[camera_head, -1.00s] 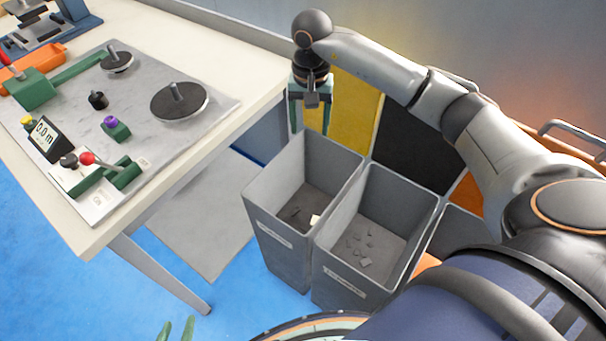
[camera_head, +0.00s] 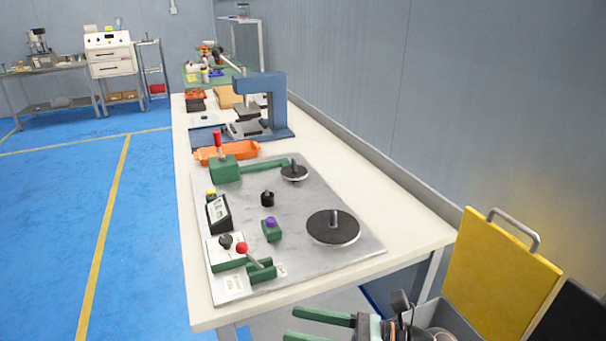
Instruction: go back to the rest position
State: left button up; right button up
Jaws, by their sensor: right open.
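My right gripper (camera_head: 292,324) is at the bottom edge of the head view, with its two green fingers pointing left. The fingers are apart and nothing shows between them. It is in front of the near end of the white workbench (camera_head: 205,318), clear of the winder in the picture. My left gripper is out of view. The coil winder's grey base plate (camera_head: 300,217) lies on the bench, with a black disc (camera_head: 325,228), a smaller disc (camera_head: 294,173), a counter display (camera_head: 217,213) and a red-knobbed lever (camera_head: 242,248).
A grey bin (camera_head: 455,318) is partly hidden beside my right gripper. A yellow board (camera_head: 497,278) stands at the right. An orange tray (camera_head: 240,151) and a blue press (camera_head: 277,110) sit farther along the bench. Blue floor (camera_head: 145,230) is open at left.

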jog(key=w+d+f+m+t+h, duration=0.1)
jog(key=d+f+m+t+h, duration=0.4)
jog(key=m, duration=1)
jog(key=w+d+f+m+t+h, duration=0.1)
jog(key=d+f+m+t+h, duration=0.45)
jog(key=m, duration=0.95)
jog(key=s+d+f+m+g+h, duration=0.2)
jog(key=s+f+m+g+h, duration=0.25)
jog(key=s+f+m, duration=0.9)
pick_arm(q)
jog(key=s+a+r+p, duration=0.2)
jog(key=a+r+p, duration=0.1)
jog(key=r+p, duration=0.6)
jog(key=p, duration=0.4)
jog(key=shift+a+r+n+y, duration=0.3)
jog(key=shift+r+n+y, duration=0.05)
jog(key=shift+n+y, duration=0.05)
pick_arm(e)
jog(key=s+d+r+m, duration=0.1)
jog(key=d+r+m, duration=0.1)
jog(key=r, duration=0.8)
jog(key=shift+s+d+r+h, duration=0.25)
jog(key=shift+d+r+h, duration=0.05)
jog(key=shift+d, duration=0.6)
